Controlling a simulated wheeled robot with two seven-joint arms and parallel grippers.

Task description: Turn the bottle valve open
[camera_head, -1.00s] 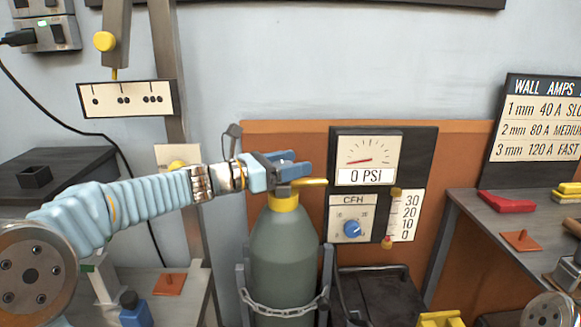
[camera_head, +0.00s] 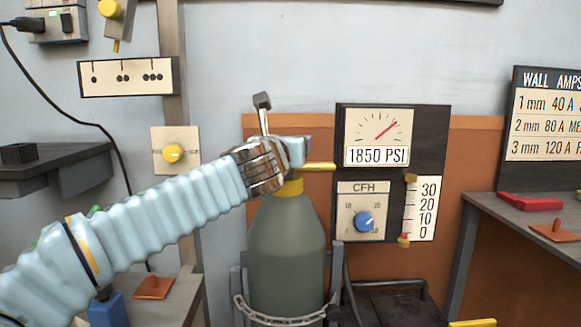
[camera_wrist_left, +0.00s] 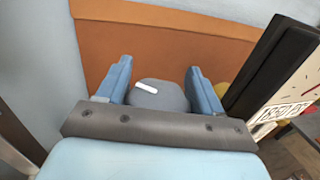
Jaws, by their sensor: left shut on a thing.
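The grey-green gas bottle (camera_head: 287,250) stands upright behind a chain, with a yellow collar (camera_head: 290,187) at its neck. My left gripper (camera_head: 296,150) is at the bottle's top, its fingers partly hidden by my wrist. In the left wrist view the two blue fingers (camera_wrist_left: 157,88) stand on either side of a round grey valve knob (camera_wrist_left: 165,94) with a white mark, shut on it. A yellow outlet (camera_head: 318,166) points right from the valve. The pressure gauge (camera_head: 377,135) reads 1850 PSI. My right gripper is not in view.
The gauge panel (camera_head: 432,150) stands close to the right of the valve. A CFH dial with a blue knob (camera_head: 364,222) sits below the gauge. A yellow knob (camera_head: 173,154) is on a plate behind my arm. A bench (camera_head: 500,215) with red pieces is at right.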

